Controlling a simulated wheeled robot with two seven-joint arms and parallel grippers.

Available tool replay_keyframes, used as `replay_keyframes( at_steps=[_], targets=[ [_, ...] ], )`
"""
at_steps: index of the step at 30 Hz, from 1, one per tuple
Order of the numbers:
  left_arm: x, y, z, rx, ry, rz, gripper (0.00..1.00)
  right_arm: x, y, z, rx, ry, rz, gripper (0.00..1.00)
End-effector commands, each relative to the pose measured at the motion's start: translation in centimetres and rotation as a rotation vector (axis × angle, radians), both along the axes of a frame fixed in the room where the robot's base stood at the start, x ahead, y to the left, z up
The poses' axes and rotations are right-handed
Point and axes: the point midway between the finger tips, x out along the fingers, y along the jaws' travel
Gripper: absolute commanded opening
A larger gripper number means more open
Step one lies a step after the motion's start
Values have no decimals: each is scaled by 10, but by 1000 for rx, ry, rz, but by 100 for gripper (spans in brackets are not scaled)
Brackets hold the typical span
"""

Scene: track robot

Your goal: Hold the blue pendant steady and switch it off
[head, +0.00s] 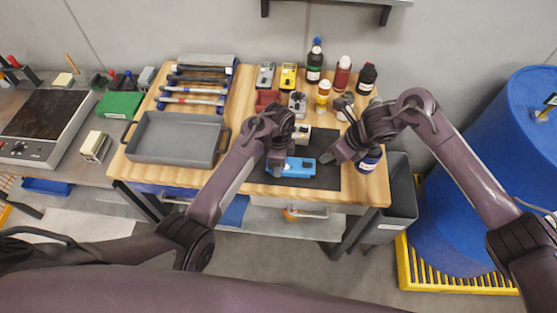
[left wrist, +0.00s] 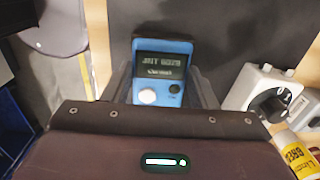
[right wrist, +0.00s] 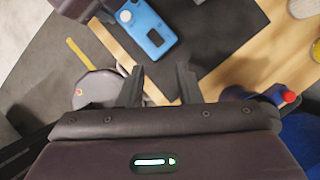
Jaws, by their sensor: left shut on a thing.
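The blue pendant (head: 299,167) lies on the dark mat near the table's front edge. In the left wrist view the pendant (left wrist: 163,48) has a screen with pale lettering, too blurred to read surely, above a white round button and a small dark button. My left gripper (head: 277,165) is shut on the pendant, with a finger along each side (left wrist: 163,80). My right gripper (head: 333,157) is to the right of the pendant, apart from it. In the right wrist view my right gripper (right wrist: 160,78) is open and empty, with the pendant (right wrist: 150,25) beyond its fingertips.
The dark mat (head: 325,180) has bare room right of the pendant. A grey device with a dark knob (left wrist: 265,92) stands nearby. Several bottles (head: 343,74) stand at the back right. A grey tray (head: 175,137) is left. A blue drum (head: 480,180) stands right of the table.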

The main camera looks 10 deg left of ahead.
Motion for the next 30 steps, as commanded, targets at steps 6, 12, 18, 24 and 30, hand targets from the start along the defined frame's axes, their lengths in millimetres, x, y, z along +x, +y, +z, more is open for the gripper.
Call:
replay_keyframes(
  at_steps=[6,12,18,24,30],
  targets=[
    [0,0,0,0,-1,1,16,0,4,-1,41,54,-130,2],
    [0,0,0,0,-1,1,16,1,14,-2,161,219,-495,0],
    [0,0,0,0,-1,1,16,3,25,-2,300,431,-905,0],
    [0,0,0,0,-1,1,16,6,35,-1,434,664,-1302,0],
    [0,0,0,0,-1,1,16,8,45,0,560,927,-1685,0]
  ],
)
